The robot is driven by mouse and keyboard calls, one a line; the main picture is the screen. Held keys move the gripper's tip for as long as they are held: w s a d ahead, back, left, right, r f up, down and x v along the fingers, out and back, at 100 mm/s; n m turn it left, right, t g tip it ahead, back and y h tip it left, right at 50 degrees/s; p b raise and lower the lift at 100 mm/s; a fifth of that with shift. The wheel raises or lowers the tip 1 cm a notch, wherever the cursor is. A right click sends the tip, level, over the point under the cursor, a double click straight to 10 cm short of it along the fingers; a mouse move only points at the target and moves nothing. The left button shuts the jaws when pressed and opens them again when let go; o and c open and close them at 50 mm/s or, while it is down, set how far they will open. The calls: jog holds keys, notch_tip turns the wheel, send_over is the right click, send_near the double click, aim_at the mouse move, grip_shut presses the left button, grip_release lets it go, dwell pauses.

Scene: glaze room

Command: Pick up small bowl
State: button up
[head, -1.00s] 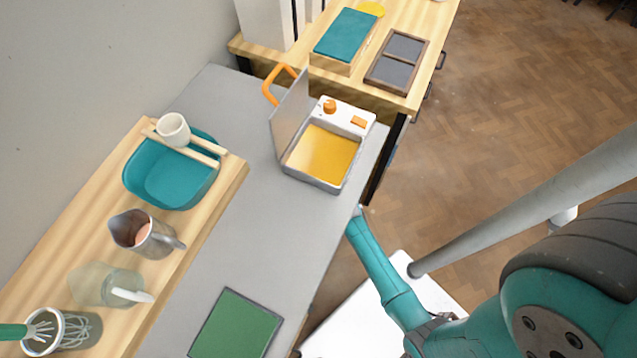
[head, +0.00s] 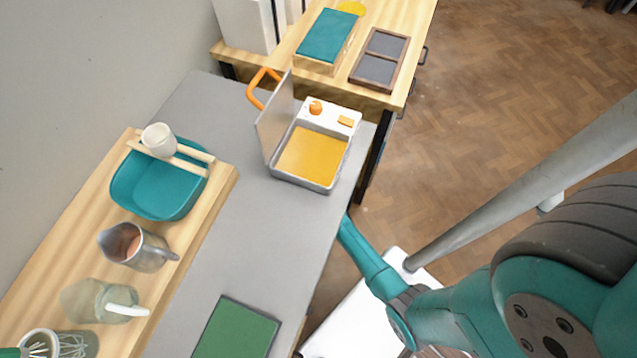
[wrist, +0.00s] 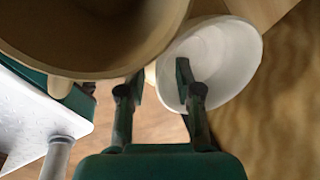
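A small white bowl (wrist: 225,58) shows in the wrist view at the upper right, tilted in the picture with its inside visible. My gripper (wrist: 160,78) is open, its two dark fingers apart. The right finger overlaps the white bowl in the picture; I cannot tell whether it touches. A larger tan bowl (wrist: 95,38) fills the top left of the wrist view, close to the camera. In the head view, my gripper is not visible. A small white cup-like vessel (head: 159,139) there rests on wooden sticks over a teal basin (head: 150,190).
In the head view, a wooden shelf also holds a metal pitcher (head: 145,250), a glass jug (head: 85,300) and a whisk container (head: 75,345). An open orange-and-white device (head: 315,160) and a green mat (head: 236,330) lie on the grey counter. Bare counter lies between them.

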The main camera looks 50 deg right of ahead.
grip_shut()
jog(key=shift+r, duration=0.2)
jog(key=shift+r, duration=0.6)
jog(key=shift+w+v, duration=0.2)
jog(key=shift+v, duration=0.75)
jog(key=s+d, duration=0.3)
jog(key=s, duration=1.4)
jog(key=shift+s, duration=0.4)
